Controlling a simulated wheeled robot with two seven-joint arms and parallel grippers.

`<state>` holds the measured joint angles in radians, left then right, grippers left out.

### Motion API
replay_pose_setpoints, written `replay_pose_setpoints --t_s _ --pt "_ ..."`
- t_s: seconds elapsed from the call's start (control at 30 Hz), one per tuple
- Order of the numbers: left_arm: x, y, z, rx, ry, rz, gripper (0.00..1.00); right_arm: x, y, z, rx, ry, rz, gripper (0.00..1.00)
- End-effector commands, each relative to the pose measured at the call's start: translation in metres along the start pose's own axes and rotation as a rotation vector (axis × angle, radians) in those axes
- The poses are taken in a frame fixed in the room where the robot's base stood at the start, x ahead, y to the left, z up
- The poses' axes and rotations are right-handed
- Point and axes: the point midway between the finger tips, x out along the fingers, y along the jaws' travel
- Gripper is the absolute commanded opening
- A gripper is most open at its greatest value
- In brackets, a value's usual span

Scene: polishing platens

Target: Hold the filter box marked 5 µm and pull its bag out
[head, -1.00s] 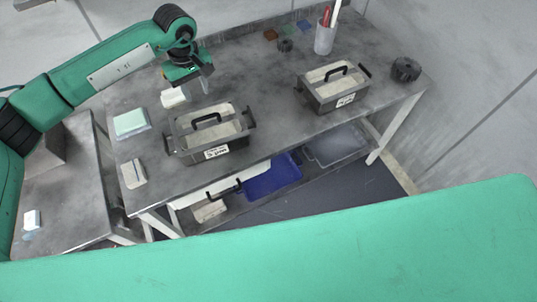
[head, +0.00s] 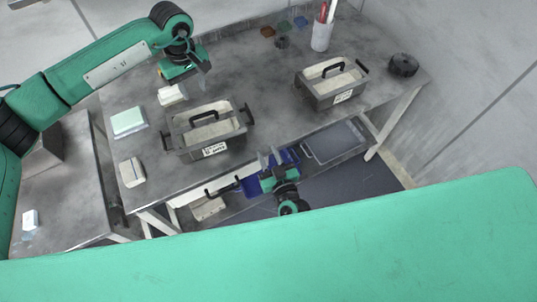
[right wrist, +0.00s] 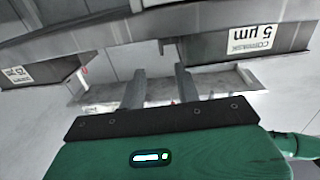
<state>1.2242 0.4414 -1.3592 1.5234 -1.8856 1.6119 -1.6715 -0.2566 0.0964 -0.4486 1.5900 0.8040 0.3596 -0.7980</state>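The 5 µm filter box (right wrist: 285,40) shows upside down at the right of the right wrist view, its label readable. It appears to be the grey left box (head: 176,146) on the table in the head view, with a pale bag (head: 215,130) inside and a black handle on top. My right gripper (head: 269,160) is open and empty at the table's front edge, right of and below this box, not touching it; its spread fingers show in the right wrist view (right wrist: 160,85). My left gripper (head: 186,76) looks open and hangs above the table behind the box.
A second grey filter box (head: 322,98) stands to the right. A white block (head: 171,95), a pale green pad stack (head: 129,121) and a small white box (head: 132,172) lie at the left. A cup (head: 321,38) and dark puck (head: 403,65) stand behind. Trays (head: 340,143) fill the lower shelf.

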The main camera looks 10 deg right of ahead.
Motion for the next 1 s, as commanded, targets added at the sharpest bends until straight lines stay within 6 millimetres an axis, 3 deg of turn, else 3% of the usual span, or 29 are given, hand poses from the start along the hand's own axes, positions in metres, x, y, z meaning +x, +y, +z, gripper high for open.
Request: replay_pose_setpoints --t_s 0.17,0.7,1.0 --pt "0.0 0.0 0.0 0.0 0.0 0.0 0.36 0.017 0.0 -0.004 0.002 0.009 0.002 0.33" --pt "0.0 0.0 0.0 0.0 0.0 0.0 0.36 0.111 0.0 -0.004 0.001 0.007 0.001 0.33" --pt "0.0 0.0 0.0 0.0 0.0 0.0 0.36 0.136 0.0 -0.003 0.001 0.005 0.001 0.33"
